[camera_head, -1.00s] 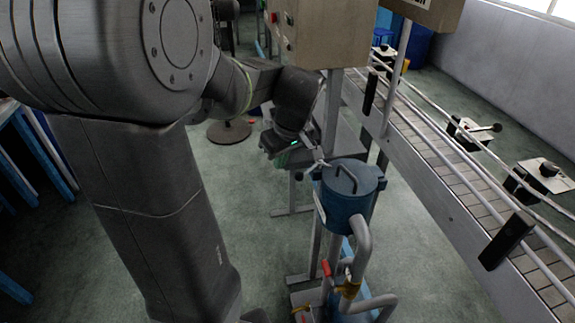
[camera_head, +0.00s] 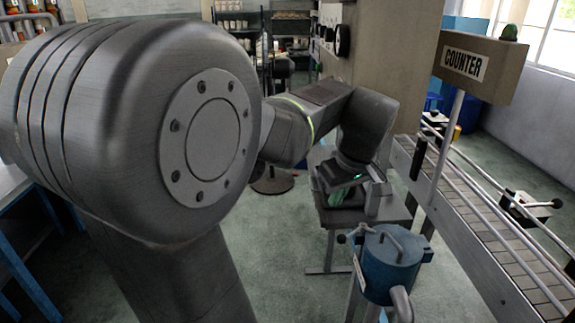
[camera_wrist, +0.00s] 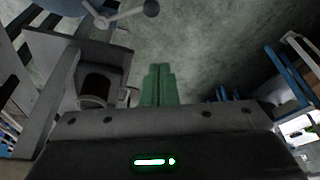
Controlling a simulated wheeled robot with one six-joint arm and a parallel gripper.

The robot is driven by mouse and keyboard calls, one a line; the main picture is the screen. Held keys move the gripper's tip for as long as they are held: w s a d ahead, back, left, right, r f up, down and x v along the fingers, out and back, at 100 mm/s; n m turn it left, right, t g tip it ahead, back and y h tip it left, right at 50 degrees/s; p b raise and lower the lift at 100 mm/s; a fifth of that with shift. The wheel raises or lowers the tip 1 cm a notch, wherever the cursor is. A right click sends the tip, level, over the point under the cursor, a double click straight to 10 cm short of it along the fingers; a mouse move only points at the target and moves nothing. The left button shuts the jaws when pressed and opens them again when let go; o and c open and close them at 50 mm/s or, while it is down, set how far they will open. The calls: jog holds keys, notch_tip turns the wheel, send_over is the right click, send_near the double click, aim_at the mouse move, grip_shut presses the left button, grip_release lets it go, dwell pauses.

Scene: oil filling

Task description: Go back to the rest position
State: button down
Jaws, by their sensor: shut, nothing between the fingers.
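My gripper (camera_head: 338,192) shows in the head view, past the blue tank and in front of or over a small grey table; its height above the table is hard to judge. In the wrist view its green fingers (camera_wrist: 158,84) lie side by side, shut, with nothing between them. Its fingertips are partly hidden by the wrist in the head view.
The blue tank (camera_head: 391,262) with a lid handle and pipe stands nearer. The grey table (camera_head: 392,216) carries a grey fixture (camera_head: 378,200). The conveyor (camera_head: 480,226) runs along the right, below the COUNTER box (camera_head: 487,66). Open floor (camera_head: 285,235) lies left of the tank.

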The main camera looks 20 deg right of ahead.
jog(key=shift+f, duration=0.15)
jog(key=w+d+f+m+g+h+p, duration=0.1)
jog(key=w+d+f+m+h+p, duration=0.2)
jog(key=w+f+m, duration=0.4)
jog(key=shift+d+f+m+p, duration=0.5)
jog(key=shift+d+f+m, duration=0.3)
jog(key=shift+m, duration=1.3)
jog(key=shift+a, duration=0.1)
